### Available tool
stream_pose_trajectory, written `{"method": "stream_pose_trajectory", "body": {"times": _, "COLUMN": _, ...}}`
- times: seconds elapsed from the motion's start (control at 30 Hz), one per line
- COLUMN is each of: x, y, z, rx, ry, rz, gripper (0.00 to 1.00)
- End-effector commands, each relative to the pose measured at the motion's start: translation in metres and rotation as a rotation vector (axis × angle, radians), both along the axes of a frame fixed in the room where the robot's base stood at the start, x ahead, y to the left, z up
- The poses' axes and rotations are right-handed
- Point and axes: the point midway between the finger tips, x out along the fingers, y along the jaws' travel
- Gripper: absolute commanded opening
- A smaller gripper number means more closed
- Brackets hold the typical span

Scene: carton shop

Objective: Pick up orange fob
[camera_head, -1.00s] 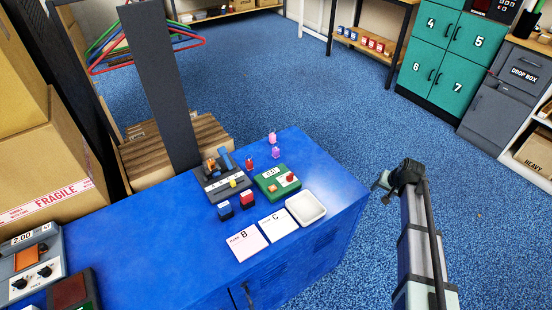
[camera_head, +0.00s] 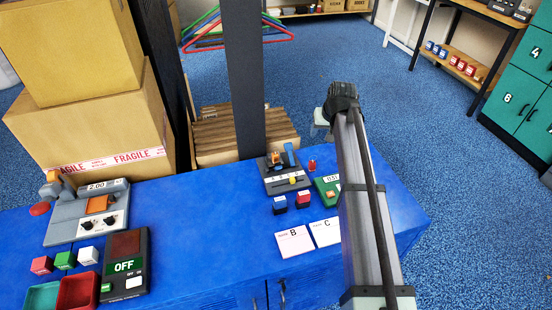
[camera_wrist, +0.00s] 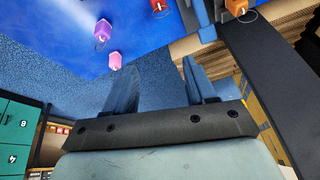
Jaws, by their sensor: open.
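A small orange fob (camera_head: 276,158) shows by the blue lever of a grey slider device (camera_head: 288,182) at the back of the blue bench (camera_head: 220,215). In the wrist view an orange fob (camera_wrist: 236,7) with a ring lies at the top edge, right of the blue lever. My gripper (camera_wrist: 160,85) is open, with nothing between its fingers. It points past the back of the bench, apart from the fob. In the head view my gripper is mostly hidden by my wrist, above and right of the device.
A red fob (camera_head: 312,166) stands right of the device. Purple (camera_wrist: 102,32) and pink (camera_wrist: 115,60) fobs show in the wrist view. A dark upright post (camera_head: 245,85) rises behind the bench. Cartons (camera_head: 90,120) stand at left. The bench middle is clear.

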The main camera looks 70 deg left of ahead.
Motion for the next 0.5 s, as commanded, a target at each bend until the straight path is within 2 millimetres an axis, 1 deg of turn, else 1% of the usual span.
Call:
{"method": "stream_pose_trajectory", "body": {"times": 0.03, "x": -0.027, "y": 0.008, "z": 0.002, "rx": -0.017, "ry": -0.011, "rz": 0.045, "gripper": 0.55}}
{"method": "stream_pose_trajectory", "body": {"times": 0.1, "x": -0.058, "y": 0.014, "z": 0.004, "rx": -0.043, "ry": -0.027, "rz": 0.100, "gripper": 0.55}}
{"method": "stream_pose_trajectory", "body": {"times": 0.2, "x": -0.095, "y": 0.019, "z": 0.007, "rx": -0.072, "ry": -0.046, "rz": 0.164, "gripper": 0.55}}
{"method": "stream_pose_trajectory", "body": {"times": 0.33, "x": -0.127, "y": 0.022, "z": 0.009, "rx": -0.100, "ry": -0.065, "rz": 0.222, "gripper": 0.55}}
{"method": "stream_pose_trajectory", "body": {"times": 0.4, "x": -0.137, "y": 0.023, "z": 0.010, "rx": -0.108, "ry": -0.070, "rz": 0.239, "gripper": 0.55}}
{"method": "stream_pose_trajectory", "body": {"times": 0.5, "x": -0.144, "y": 0.024, "z": 0.009, "rx": -0.114, "ry": -0.075, "rz": 0.251, "gripper": 0.55}}
